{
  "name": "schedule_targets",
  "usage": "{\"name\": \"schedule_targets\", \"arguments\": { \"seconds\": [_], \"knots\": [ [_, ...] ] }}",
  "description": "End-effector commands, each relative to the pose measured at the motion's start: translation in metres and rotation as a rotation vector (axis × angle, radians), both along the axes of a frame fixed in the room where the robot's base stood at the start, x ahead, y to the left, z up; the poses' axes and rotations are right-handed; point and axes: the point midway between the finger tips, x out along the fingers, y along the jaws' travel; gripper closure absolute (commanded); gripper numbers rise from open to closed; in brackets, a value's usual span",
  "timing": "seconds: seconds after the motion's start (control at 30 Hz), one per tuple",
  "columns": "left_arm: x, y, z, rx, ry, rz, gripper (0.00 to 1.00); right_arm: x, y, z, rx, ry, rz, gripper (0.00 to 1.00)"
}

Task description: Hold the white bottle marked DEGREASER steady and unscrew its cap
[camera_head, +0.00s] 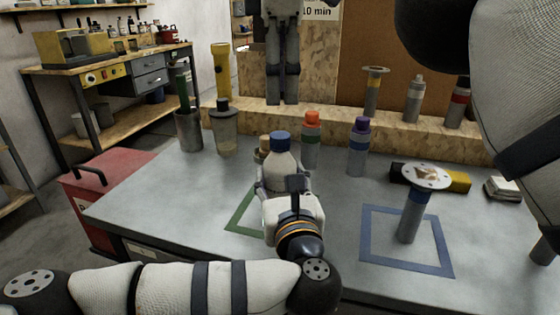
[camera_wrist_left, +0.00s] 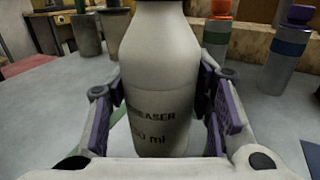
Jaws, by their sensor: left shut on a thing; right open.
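The white bottle (camera_head: 284,162) marked DEGREASER stands upright on the grey table with its blue cap (camera_head: 280,141) on. My right gripper (camera_head: 283,100) hangs from the top of the head view, fingers pointing down, open and empty, above the cap in the picture. The bottle's base is hidden by my left gripper.
A green outline (camera_head: 238,212) lies around the bottle area. At right, a blue outline (camera_head: 377,262) holds a post with a round plate (camera_head: 427,177). Behind stand bottles with orange (camera_head: 312,118) and purple (camera_head: 360,125) caps. A jar (camera_head: 224,130) and a cup (camera_head: 188,130) stand left.

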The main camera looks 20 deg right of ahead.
Motion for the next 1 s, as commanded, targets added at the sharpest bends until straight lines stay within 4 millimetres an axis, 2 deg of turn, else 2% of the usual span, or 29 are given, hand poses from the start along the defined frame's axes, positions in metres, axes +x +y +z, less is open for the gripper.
{"name": "schedule_targets", "arguments": {
  "seconds": [0.13, 0.27, 0.8, 0.97, 1.0],
  "knots": [
    [0.0, 0.0, -0.0003, 0.0, 0.001, 0.0, 1.0, 0.0, 0.0001, 0.0, 0.0, 0.0, -0.107, 0.56],
    [-0.0001, 0.0, -0.0004, 0.0, 0.001, 0.0, 1.0, 0.0, 0.0, -0.0001, 0.0, 0.0, -0.479, 0.56],
    [-0.0001, 0.0001, -0.0006, 0.001, 0.001, 0.0, 1.0, 0.0003, -0.0002, -0.0002, 0.0, -0.001, -2.504, 0.56],
    [-0.0001, 0.0001, -0.0006, 0.001, 0.001, 0.0, 1.0, 0.0003, 0.0003, -0.0002, 0.001, 0.0, -3.047, 0.56],
    [-0.0001, 0.0001, -0.0006, 0.001, 0.001, 0.0, 1.0, 0.0003, 0.0001, -0.0002, -0.001, 0.0, 3.127, 0.56]
  ]
}}
